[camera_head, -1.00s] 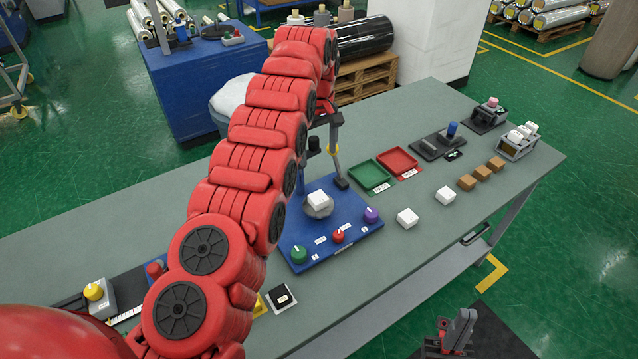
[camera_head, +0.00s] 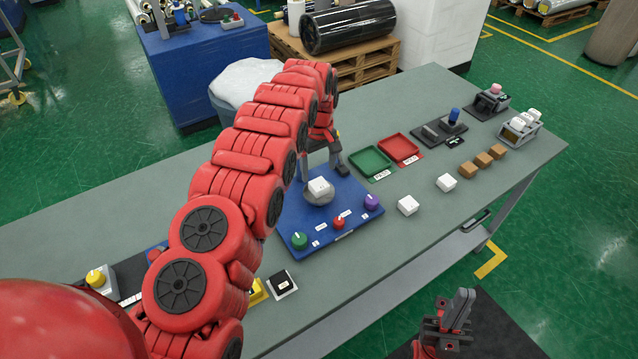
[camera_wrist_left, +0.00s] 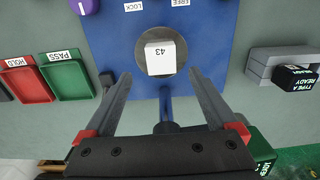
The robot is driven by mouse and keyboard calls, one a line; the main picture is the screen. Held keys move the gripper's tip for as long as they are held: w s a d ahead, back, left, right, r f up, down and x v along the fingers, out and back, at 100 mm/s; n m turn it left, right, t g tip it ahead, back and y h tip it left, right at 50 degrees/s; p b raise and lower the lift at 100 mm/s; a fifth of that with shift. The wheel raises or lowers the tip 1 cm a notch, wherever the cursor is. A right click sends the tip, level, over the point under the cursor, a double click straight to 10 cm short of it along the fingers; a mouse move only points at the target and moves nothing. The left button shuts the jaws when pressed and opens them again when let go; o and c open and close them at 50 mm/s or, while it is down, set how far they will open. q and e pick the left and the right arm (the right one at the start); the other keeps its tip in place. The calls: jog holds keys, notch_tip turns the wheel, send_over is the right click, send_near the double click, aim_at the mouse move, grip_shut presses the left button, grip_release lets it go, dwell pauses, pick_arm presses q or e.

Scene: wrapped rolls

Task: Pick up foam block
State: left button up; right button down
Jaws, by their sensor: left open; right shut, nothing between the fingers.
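A white foam block (camera_head: 319,187) sits on a round grey disc (camera_head: 313,199) on a blue panel (camera_head: 345,215) on the table. In the left wrist view the block (camera_wrist_left: 160,57) shows the number 43 on its face. My left gripper (camera_head: 322,168) is just behind the block in the head view. In the left wrist view its fingers (camera_wrist_left: 160,76) are open, with the block ahead between the tips and nothing held. Two more white blocks (camera_head: 408,205) (camera_head: 446,182) lie on the table to the right. My right gripper (camera_head: 460,308) is shut and empty, off the table's front edge.
The panel carries green (camera_head: 299,241), red (camera_head: 339,222) and purple (camera_head: 372,202) knobs. Green (camera_head: 370,160) and red (camera_head: 399,150) trays lie behind it. Brown blocks (camera_head: 482,160) and a rack of white pieces (camera_head: 520,128) stand at right.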

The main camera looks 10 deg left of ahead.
aim_at(319, 184)
pick_arm(q)
jog(key=f+p, duration=0.3)
jog(key=f, duration=0.1)
jog(key=shift+s, duration=0.25)
jog(key=shift+f, duration=0.7)
jog(key=shift+d, duration=0.1)
jog(key=c, duration=1.4)
jog(key=shift+r, duration=0.15)
